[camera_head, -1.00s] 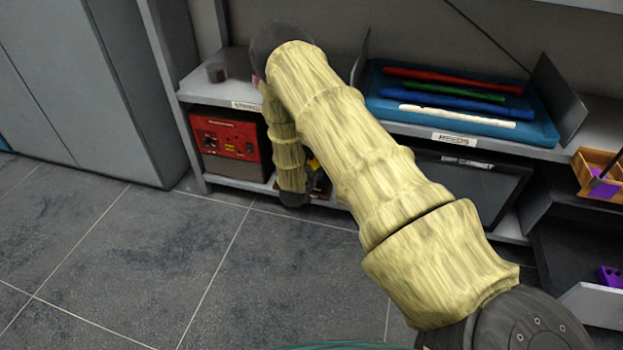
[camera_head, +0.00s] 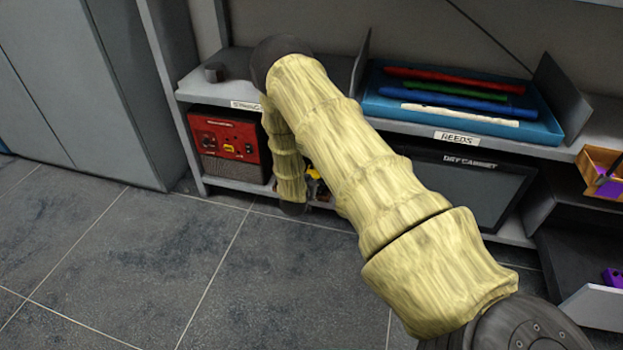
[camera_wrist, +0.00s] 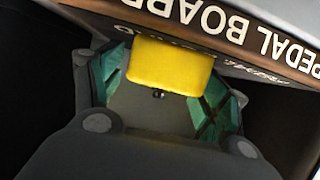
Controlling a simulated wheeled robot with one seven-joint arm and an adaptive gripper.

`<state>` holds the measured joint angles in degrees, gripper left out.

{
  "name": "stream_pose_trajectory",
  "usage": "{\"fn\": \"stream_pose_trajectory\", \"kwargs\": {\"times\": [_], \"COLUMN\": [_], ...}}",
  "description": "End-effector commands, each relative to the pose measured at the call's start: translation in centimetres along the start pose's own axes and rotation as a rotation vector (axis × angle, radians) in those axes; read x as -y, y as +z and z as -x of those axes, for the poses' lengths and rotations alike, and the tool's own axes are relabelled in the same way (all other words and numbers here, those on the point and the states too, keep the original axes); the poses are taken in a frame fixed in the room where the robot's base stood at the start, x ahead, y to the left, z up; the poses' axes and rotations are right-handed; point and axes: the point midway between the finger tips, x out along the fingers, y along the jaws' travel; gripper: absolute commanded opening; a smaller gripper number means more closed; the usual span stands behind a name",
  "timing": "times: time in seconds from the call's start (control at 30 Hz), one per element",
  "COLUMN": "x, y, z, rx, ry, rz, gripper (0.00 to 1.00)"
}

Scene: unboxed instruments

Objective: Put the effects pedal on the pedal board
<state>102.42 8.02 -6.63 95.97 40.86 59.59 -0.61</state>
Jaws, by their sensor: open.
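The yellow effects pedal (camera_wrist: 170,64) shows in the wrist view between the teal-padded fingers of my gripper (camera_wrist: 164,95). My gripper is open, with a finger on either side of the pedal. Whether either pad touches it I cannot tell. A brown strip (camera_wrist: 225,26) with upside-down white letters reading PEDAL BOARD runs across the top right of the wrist view, close by the pedal. The board's surface is not clearly seen. In the head view, a small yellow patch (camera_head: 313,183) shows beside my forearm at the lower shelf; my arm hides most of that spot.
A red amplifier-like box (camera_head: 222,136) stands on the lower shelf left of my arm. A dark dry cabinet (camera_head: 462,187) stands to the right. Above it, a blue tray (camera_head: 545,128) holds several coloured rods. A grey cupboard (camera_head: 100,80) stands at left. The tiled floor in front is clear.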

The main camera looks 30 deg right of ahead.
Motion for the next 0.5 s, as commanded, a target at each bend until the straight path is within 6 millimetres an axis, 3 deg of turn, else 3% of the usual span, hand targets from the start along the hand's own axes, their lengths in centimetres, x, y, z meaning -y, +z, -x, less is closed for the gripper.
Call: {"fn": "stream_pose_trajectory", "kwargs": {"times": [0.27,0.5], "x": [0.0,0.1], "y": [-0.4,-0.6], "z": [0.5,4.0], "rx": [0.001,0.002], "ry": [0.0,-0.001], "rz": [0.0,0.001], "gripper": [0.75,0.75]}}
